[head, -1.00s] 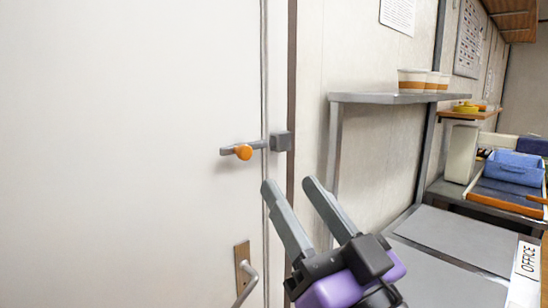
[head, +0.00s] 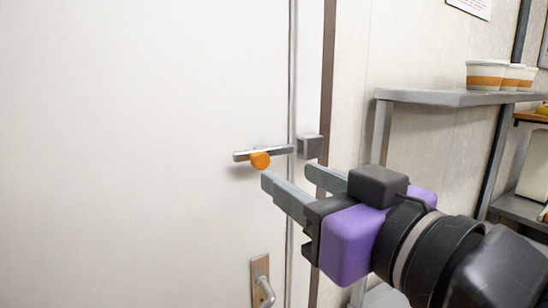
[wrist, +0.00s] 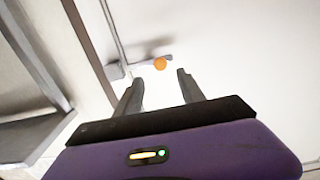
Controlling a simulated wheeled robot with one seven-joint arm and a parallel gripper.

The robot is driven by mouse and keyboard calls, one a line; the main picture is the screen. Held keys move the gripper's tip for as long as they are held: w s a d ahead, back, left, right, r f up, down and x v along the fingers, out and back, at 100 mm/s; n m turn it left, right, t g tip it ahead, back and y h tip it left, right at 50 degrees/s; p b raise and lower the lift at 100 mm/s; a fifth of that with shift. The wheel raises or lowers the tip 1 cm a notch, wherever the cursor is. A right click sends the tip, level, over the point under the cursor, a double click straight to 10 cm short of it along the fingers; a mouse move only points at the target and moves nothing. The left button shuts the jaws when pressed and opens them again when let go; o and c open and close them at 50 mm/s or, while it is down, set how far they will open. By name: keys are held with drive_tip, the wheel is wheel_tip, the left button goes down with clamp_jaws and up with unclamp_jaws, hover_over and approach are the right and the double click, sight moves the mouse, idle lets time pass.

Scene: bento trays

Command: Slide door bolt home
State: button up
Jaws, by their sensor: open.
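The door bolt (head: 278,152) is a grey bar lying level on the white door, with an orange knob (head: 260,160) on it. Its right end is close to the grey keeper block (head: 310,147) on the frame; I cannot tell whether it enters. My gripper (head: 288,175) is open and empty, just below and right of the knob in the head view. In the wrist view the orange knob (wrist: 160,63) shows just beyond my open fingertips (wrist: 158,77), lined up with the gap between them. I see no contact.
A door handle (head: 265,290) on a brown plate sits below the bolt. Right of the frame, a grey shelf (head: 450,97) holds paper cups (head: 486,75) with orange bands. The door face left of the bolt is clear.

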sight(263, 160)
drive_tip(key=shift+p+x, duration=2.55)
drive_tip(key=shift+x, duration=1.2)
drive_tip(key=shift+c, duration=0.3)
drive_tip(key=shift+s, duration=0.1)
clamp_jaws()
